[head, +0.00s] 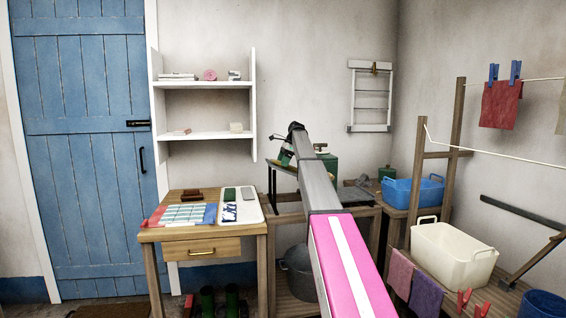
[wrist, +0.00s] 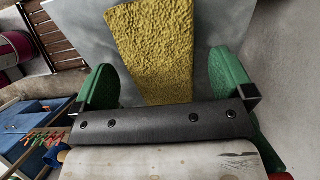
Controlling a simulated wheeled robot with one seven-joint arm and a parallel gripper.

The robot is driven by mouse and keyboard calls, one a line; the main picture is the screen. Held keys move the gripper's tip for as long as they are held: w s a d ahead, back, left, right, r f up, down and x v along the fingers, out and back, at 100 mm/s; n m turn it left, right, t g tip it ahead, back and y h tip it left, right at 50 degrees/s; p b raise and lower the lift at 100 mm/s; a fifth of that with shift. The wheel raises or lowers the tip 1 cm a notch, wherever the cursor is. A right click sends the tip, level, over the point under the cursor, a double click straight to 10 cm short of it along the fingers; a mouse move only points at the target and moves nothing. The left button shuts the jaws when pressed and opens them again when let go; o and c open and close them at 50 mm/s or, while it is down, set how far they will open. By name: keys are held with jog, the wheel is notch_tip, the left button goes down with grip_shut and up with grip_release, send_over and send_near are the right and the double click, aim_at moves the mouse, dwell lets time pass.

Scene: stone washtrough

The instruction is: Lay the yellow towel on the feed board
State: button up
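The yellow towel (wrist: 152,45) is a rough-textured yellow piece at the top middle of the wrist view, over a pale grey surface (wrist: 225,22). I cannot tell whether that surface is the feed board. My gripper (wrist: 165,80) has two green fingers spread wide, one on each side of the towel's near end. A gap shows between each finger and the towel, so nothing is gripped. In the head view my gripper (head: 287,156) is at the far end of my outstretched arm, by the back wall. The towel does not show there; my arm hides part of that area.
A green box-like thing (head: 327,167) stands close behind my arm. A blue tub (head: 412,190), a cream basket (head: 454,252) and a wooden frame (head: 457,150) stand to the right. A wooden table (head: 205,235) with cloths stands left, below white shelves (head: 205,137).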

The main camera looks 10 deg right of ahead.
jog(key=v, duration=1)
jog(key=shift+r, duration=0.4)
jog(key=shift+d, duration=0.15)
